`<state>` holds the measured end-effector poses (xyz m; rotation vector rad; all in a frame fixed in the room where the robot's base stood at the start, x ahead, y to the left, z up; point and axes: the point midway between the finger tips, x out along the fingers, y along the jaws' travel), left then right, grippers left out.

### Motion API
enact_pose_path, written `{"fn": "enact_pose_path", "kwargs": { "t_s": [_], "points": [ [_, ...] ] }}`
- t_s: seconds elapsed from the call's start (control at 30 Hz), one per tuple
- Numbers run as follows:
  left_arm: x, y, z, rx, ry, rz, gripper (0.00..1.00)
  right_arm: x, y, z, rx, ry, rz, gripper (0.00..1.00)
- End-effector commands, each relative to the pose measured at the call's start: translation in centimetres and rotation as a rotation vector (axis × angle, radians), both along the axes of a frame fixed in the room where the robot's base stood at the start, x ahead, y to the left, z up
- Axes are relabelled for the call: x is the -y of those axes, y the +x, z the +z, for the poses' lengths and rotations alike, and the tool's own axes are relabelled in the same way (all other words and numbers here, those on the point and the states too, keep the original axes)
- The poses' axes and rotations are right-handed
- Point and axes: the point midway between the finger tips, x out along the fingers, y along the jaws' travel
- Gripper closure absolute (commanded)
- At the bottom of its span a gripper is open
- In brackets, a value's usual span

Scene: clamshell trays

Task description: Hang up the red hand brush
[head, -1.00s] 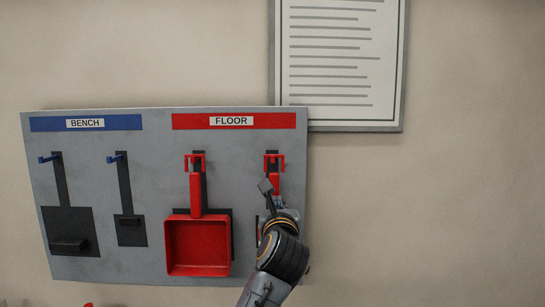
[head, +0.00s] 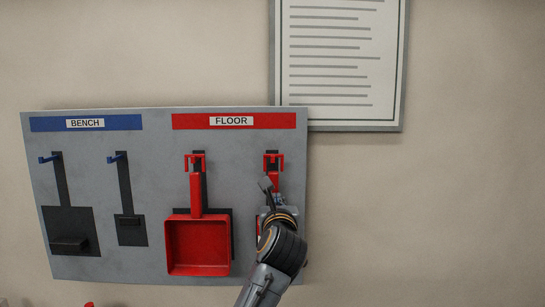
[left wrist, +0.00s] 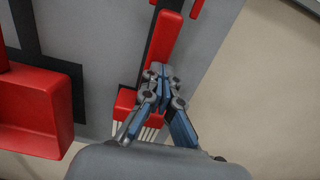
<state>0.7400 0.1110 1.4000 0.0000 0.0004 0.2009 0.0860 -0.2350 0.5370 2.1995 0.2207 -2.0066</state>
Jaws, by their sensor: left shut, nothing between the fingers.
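The red hand brush (head: 275,180) hangs upright at the right red hook (head: 273,157) under the FLOOR label, over its dark outline. In the left wrist view its red handle (left wrist: 164,38) runs down to a red head (left wrist: 125,102) with pale bristles. My left gripper (head: 266,184) is in front of the brush and covers part of the handle and head. In the left wrist view the gripper's fingertips (left wrist: 158,68) are together and hold nothing. I cannot tell whether they touch the handle. My right gripper is not in view.
A red dustpan (head: 198,245) hangs at the neighbouring hook, left of the brush. The grey board (head: 150,190) also has blue hooks (head: 48,158) with dark, empty outlines under BENCH. A framed sheet (head: 340,60) is above right. Bare wall lies to the right.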

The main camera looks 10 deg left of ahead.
Motion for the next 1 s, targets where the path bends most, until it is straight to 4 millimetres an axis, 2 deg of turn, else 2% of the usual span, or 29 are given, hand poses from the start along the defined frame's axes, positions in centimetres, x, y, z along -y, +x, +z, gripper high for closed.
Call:
{"fn": "enact_pose_path", "kwargs": {
  "t_s": [1.0],
  "points": [
    [-0.3, 1.5, -0.1, -0.001, 0.000, 0.000, 1.00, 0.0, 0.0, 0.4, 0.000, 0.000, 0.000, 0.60]
  ]
}}
